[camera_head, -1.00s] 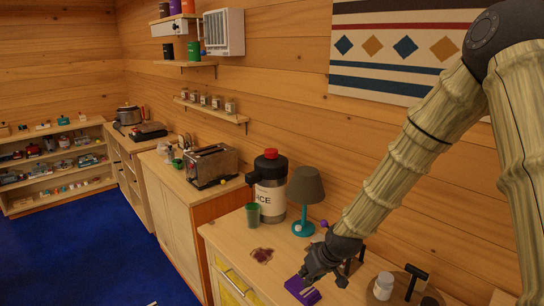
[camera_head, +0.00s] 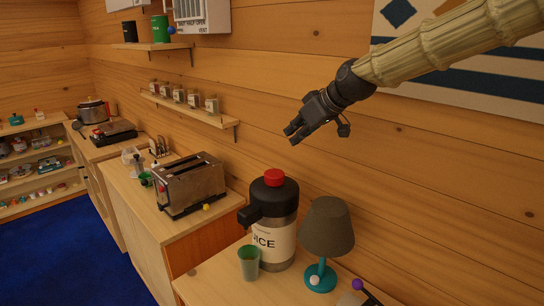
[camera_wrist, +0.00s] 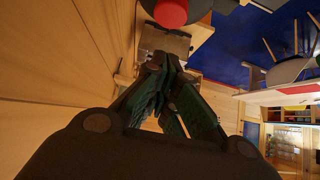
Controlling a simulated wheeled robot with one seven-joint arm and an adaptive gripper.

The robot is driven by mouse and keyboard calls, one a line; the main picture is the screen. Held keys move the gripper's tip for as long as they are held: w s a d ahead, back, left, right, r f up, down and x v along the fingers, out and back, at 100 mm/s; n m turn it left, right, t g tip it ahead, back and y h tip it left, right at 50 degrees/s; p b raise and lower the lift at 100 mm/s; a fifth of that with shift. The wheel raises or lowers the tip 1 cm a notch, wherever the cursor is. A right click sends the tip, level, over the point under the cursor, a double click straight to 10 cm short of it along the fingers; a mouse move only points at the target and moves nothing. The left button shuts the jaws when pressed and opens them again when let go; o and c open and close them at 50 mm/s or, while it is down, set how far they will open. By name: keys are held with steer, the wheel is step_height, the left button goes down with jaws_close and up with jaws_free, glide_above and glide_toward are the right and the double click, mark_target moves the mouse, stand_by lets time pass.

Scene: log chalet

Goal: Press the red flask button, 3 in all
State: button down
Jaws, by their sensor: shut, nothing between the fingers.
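In the wrist view the red button (camera_wrist: 171,13) shows at the top edge, beyond the fingertips. My gripper (camera_head: 291,136) is shut and empty. In the head view it hangs in the air above and slightly right of the button, apart from it. In the wrist view its fingers (camera_wrist: 158,62) point toward the flask area.
A green cup (camera_head: 249,263) stands under the spout. A lamp with a brown shade (camera_head: 327,228) stands right of the flask. A toaster (camera_head: 188,184) is on the counter to the left. A wall shelf with jars (camera_head: 190,108) is behind.

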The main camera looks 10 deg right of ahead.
steer(key=shift+s+r, duration=0.15)
steer(key=shift+r, duration=0.1)
steer(key=p, duration=0.4)
glide_above(276, 173)
step_height(276, 173, down, 7)
steer(key=shift+s+r, duration=0.15)
step_height(276, 173, down, 3)
steer(key=shift+r+p, duration=0.15)
steer(key=shift+p, duration=0.6)
steer(key=shift+f+p, duration=0.3)
steer(key=shift+f, duration=0.6)
